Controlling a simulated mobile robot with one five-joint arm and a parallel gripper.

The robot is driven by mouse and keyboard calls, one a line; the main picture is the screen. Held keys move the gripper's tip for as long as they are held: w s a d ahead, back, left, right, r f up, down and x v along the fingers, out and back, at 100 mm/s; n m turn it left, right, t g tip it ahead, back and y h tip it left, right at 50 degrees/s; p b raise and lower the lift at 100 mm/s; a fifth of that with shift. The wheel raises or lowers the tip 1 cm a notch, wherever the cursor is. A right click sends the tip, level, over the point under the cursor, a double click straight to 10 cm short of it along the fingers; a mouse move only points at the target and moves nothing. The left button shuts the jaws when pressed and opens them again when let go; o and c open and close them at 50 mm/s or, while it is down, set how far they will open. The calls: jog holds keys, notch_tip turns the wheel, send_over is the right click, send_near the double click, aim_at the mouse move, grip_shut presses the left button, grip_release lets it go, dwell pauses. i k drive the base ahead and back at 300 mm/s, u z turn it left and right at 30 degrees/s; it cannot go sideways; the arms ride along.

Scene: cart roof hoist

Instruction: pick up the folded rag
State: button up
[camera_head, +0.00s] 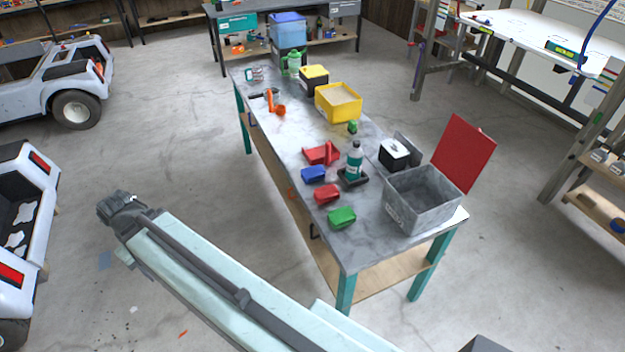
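I cannot single out a folded rag for certain. Small blue (314,173), red (327,193) and green (342,217) items lie in a row along the left edge of the long workbench (365,245); they are too small to tell whether any is folded cloth. My gripper (112,205) is the dark end of my pale arm, at the left over the floor, well apart from the workbench. Its fingers are too small and dark to tell whether they are open or shut.
On the bench stand a grey bin (424,205) with a raised red lid (463,153), a bottle (354,160), a red tray (320,154) and a yellow box (338,102). White vehicles (70,95) stand at the left. The floor between them and the bench is mostly clear.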

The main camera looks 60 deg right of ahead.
aim_at(315, 173)
jog(key=z, duration=0.05)
jog(key=i, duration=0.9)
jog(key=u, duration=0.1)
